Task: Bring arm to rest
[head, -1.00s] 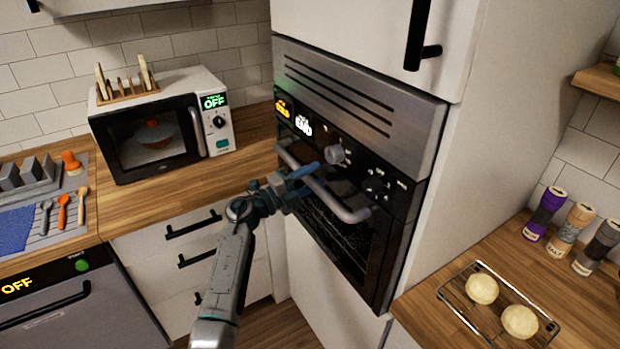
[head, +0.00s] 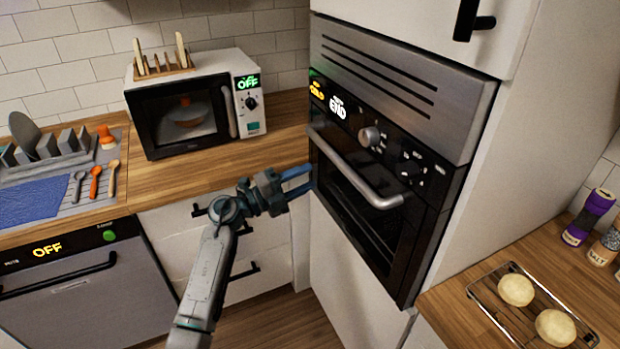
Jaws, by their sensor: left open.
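My left gripper (head: 298,180) is open and empty, with blue fingers pointing right. It is in front of the counter edge, left of the oven handle (head: 355,172), and appears apart from it. The built-in oven (head: 385,150) has its door shut, and its display reads "END" beside an orange word. My left arm comes up from the bottom of the head view. My right gripper is not in view.
A microwave (head: 190,105) reading "OFF" stands on the wooden counter (head: 230,160) with a toast rack on top. A dishwasher (head: 80,290) is at lower left. At right, a wire rack (head: 497,312) holds two round buns, near spice jars (head: 590,217).

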